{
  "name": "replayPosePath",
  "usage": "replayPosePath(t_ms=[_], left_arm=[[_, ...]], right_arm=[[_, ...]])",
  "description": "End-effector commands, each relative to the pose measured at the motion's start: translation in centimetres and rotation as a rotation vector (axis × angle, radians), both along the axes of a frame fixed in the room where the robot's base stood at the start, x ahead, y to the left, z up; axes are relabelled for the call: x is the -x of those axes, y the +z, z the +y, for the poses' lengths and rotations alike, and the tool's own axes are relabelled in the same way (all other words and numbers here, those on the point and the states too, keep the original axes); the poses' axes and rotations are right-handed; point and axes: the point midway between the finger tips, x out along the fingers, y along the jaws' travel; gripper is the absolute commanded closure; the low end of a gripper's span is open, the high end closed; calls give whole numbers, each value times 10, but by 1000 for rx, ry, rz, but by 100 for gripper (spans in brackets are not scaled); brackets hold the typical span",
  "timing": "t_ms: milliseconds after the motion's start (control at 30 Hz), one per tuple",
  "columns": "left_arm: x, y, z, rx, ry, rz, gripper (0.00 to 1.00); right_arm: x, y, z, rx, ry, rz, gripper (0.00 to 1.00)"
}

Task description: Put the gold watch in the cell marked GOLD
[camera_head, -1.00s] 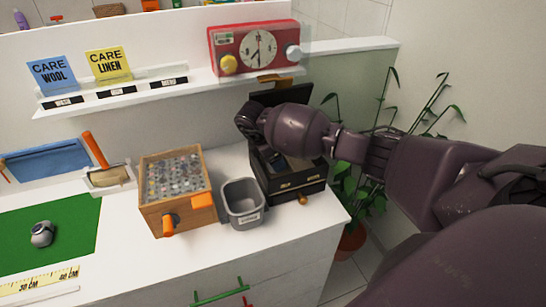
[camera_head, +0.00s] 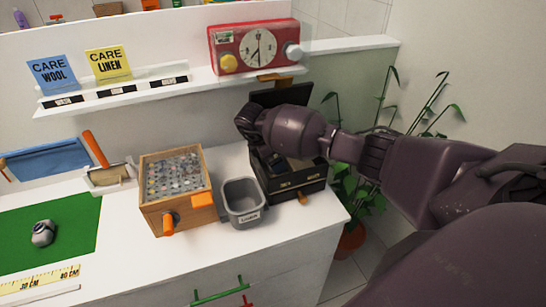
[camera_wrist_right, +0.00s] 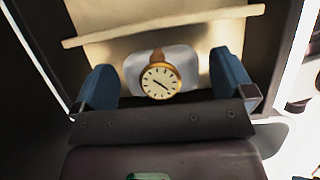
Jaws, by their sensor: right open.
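The gold watch (camera_wrist_right: 160,80), with a cream dial, lies on a pale cushion-like patch inside a beige-lined compartment in the right wrist view. My right gripper (camera_wrist_right: 163,88) is open. Its two blue fingers stand on either side of the watch, with a gap on each side. In the head view, the dark box (camera_head: 285,184) stands open at the counter's right end, with my right wrist over it. My arm hides most of its inside, and its front labels are too small to read surely. My left gripper is not in view.
Left of the box stand a grey bin (camera_head: 242,204) and a wooden crate (camera_head: 176,208) of small pieces. A silvery watch-like object (camera_head: 43,233) sits on the green mat (camera_head: 75,212). A shelf with a red timer (camera_head: 257,48) is behind; a plant (camera_head: 362,190) is right.

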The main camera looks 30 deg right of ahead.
Motion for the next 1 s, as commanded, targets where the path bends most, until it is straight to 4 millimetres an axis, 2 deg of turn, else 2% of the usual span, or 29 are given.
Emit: replayPosePath(t_ms=[167,333,700,1000], left_arm=[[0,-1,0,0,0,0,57],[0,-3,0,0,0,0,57],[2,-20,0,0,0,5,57],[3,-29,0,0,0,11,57]], right_arm=[[-3,18,7,-1,2,-4,0],[-6,48,19,-1,3,-5,0],[-23,46,92,-2,4,-1,0],[-32,46,129,-1,0,-1,0]])
